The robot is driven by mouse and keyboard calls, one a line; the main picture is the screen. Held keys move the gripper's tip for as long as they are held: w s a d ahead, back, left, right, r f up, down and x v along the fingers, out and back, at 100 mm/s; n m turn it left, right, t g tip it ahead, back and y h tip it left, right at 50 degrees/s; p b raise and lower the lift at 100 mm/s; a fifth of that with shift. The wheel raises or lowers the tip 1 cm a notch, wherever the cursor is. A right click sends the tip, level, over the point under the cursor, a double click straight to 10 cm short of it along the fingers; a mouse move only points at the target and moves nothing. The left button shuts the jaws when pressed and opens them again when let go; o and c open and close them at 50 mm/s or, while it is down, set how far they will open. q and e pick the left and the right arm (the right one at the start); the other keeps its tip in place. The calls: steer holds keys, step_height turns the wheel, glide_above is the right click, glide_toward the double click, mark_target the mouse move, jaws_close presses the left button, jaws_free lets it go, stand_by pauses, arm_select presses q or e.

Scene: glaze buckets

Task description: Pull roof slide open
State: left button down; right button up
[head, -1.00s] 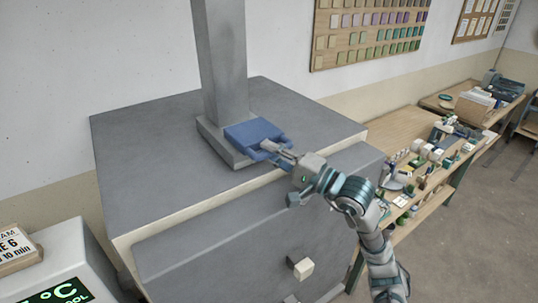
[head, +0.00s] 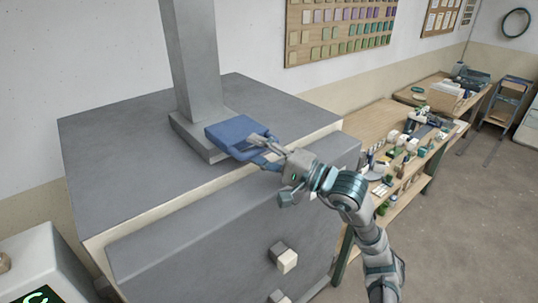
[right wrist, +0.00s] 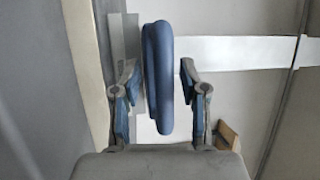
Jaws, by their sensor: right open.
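The roof slide is a flat blue plate (head: 232,130) with a blue loop handle (head: 258,147). It lies at the foot of the grey chimney, on top of the grey kiln, and sticks out toward the kiln's front edge. My right gripper (head: 266,152) is at the handle. In the right wrist view the blue handle (right wrist: 158,80) stands between the two spread fingertips of my right gripper (right wrist: 159,84), with a gap visible on each side. My left gripper is not in view.
The grey chimney (head: 192,65) rises from the kiln top (head: 110,130). A pale knob (head: 287,261) juts from the kiln's front. A wooden bench (head: 375,125) with several small items stands at the right. Floor is open beyond it.

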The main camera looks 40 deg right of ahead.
steer(key=v, duration=1.1)
steer(key=shift+s+d+f, duration=0.2)
steer(key=shift+s+d, duration=0.05)
steer(key=shift+d, duration=0.05)
